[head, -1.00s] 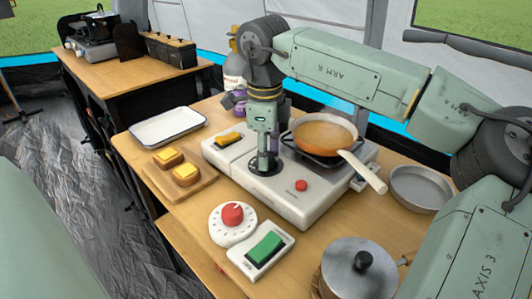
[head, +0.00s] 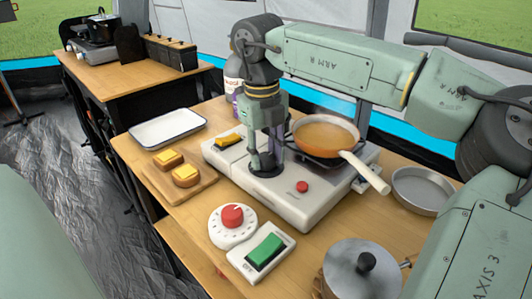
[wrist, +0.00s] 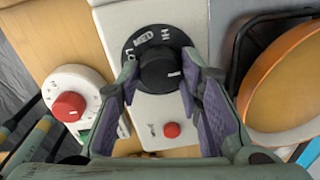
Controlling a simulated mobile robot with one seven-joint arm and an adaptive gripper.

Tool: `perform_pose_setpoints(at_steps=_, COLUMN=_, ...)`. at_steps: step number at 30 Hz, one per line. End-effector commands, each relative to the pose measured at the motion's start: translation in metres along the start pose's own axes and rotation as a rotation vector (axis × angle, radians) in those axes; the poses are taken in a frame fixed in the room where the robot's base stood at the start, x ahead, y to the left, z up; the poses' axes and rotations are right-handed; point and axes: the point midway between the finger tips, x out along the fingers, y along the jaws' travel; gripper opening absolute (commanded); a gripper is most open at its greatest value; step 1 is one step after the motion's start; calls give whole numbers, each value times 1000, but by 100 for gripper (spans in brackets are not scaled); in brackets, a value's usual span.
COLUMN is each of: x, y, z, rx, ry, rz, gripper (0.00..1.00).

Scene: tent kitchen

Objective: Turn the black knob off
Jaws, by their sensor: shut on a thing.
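The black knob (wrist: 160,70) sits on a black dial plate marked LO, MED and HI, on the white stove (head: 310,205). Its white pointer line points to the right in the wrist view, away from those labels. My gripper (wrist: 161,76) points down over the dial with one finger on each side of the knob, shut on it. In the head view my gripper (head: 265,155) stands at the dial plate (head: 264,171), and its fingers mostly hide the knob.
An orange pan (head: 325,133) sits on the burner close right of my gripper, its pale handle reaching forward. A red button (head: 302,186) is in front. A red-knobbed timer (head: 232,215), green switch (head: 265,249) and lidded pot (head: 360,268) stand nearer.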

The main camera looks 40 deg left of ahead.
Motion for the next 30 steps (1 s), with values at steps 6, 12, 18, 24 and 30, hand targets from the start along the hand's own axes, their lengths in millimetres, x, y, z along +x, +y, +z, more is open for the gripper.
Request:
perform_pose_setpoints(at_steps=6, x=0, y=0, z=0, rx=35, ry=4, rz=0, gripper=5)
perform_pose_setpoints(at_steps=12, x=0, y=0, z=0, rx=40, ry=4, rz=0, gripper=5)
perform_pose_setpoints(at_steps=18, x=0, y=0, z=0, rx=39, ry=4, rz=1, gripper=5)
perform_pose_setpoints(at_steps=24, x=0, y=0, z=0, rx=39, ry=3, rz=1, gripper=46)
perform_pose_setpoints(at_steps=30, x=0, y=0, z=0, rx=38, ry=3, rz=1, gripper=54)
